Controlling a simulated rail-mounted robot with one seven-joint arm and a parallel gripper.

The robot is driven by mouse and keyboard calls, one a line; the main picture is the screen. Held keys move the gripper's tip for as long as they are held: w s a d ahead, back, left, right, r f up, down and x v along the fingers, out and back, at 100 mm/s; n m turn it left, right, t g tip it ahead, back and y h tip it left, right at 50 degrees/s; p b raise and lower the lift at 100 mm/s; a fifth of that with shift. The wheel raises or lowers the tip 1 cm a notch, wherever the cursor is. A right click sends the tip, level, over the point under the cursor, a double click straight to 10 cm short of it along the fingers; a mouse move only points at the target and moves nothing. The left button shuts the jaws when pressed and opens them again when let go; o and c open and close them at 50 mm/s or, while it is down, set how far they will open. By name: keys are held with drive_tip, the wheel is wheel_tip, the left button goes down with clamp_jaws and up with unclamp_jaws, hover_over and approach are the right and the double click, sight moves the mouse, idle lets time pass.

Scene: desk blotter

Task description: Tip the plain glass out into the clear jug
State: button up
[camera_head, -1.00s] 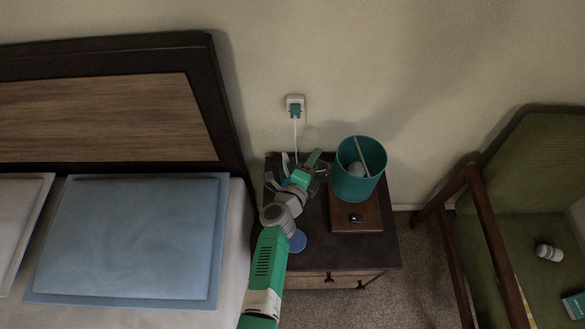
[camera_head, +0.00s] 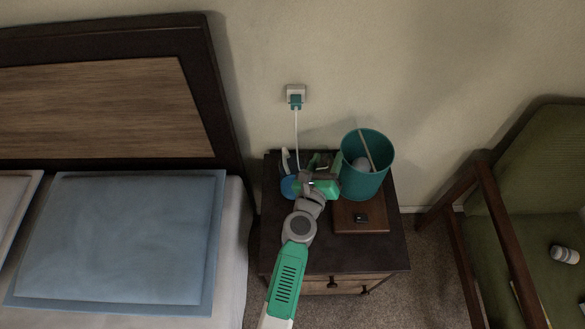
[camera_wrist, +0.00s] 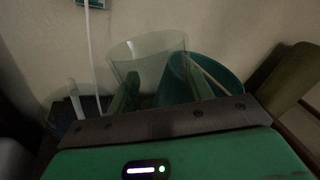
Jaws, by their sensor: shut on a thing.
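My gripper (camera_head: 322,163) is shut on the plain glass (camera_wrist: 148,52), above the back of the nightstand. In the wrist view the clear, greenish glass stands between the two fingers, mouth upward and leaning slightly. Whether anything is in it cannot be told. A faint clear vessel, apparently the jug (camera_wrist: 57,108), is left of the glass and apart from it in the wrist view. In the head view a pale curved piece (camera_head: 286,160), perhaps its handle, shows left of my gripper, beside a blue round patch (camera_head: 289,188). My gripper hides part of this area.
A teal bin (camera_head: 363,188) holding a stick and a pale round thing stands close right of my gripper on a wooden box (camera_head: 350,222). A white cable runs up to a wall plug (camera_head: 296,100). The nightstand's front right top (camera_head: 375,255) is clear.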

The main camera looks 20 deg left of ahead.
drive_tip(key=d+m, duration=0.1)
drive_tip(key=d+r+m, duration=0.1)
drive_tip(key=m, duration=0.1)
drive_tip(key=shift+d+r+t, duration=0.1)
drive_tip(key=shift+r+t, duration=0.2)
drive_tip(key=shift+d+f+m+b, duration=0.2)
drive_tip(key=shift+f+m+b, duration=0.05)
drive_tip(key=shift+m+b, duration=0.4)
drive_tip(key=shift+d+r+m+b, duration=0.1)
drive_tip(key=shift+d+m+b, duration=0.2)
drive_tip(key=shift+m, duration=0.25)
drive_tip(key=shift+s, duration=0.1)
